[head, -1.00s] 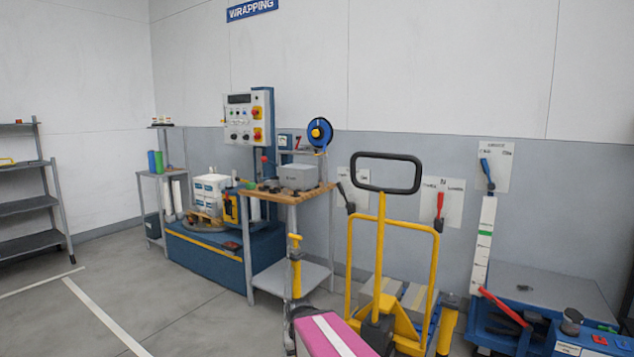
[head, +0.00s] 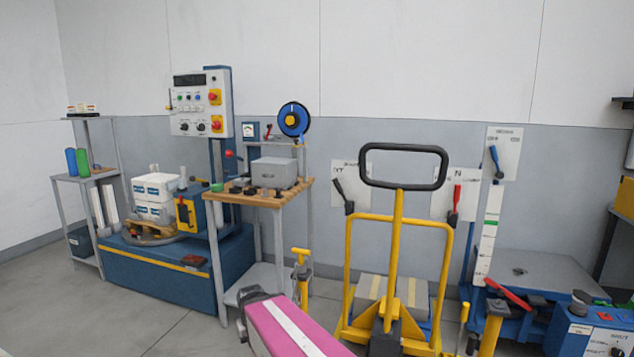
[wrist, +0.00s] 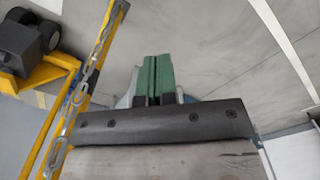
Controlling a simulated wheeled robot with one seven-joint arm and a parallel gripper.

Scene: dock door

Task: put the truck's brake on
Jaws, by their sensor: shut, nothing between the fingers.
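The yellow pallet truck (head: 395,250) with its black loop handle (head: 404,168) stands right of centre in the head view. Its lower part shows behind my pink arm. I cannot make out for certain which part is its brake. In the wrist view a yellow frame with a chain (wrist: 90,75) runs along the left, beside dark wheels (wrist: 38,38) at the upper left. My gripper (wrist: 153,75) has green fingers pressed together, empty, over grey floor. It is apart from the yellow frame. In the head view the gripper cannot be made out clearly.
A wooden-topped bench (head: 262,194) and a blue wrapping machine (head: 165,262) stand left. A blue lift table (head: 550,270) with a red lever (head: 508,293) stands right. Wall plates carry black, red and blue levers. Floor at the lower left is clear.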

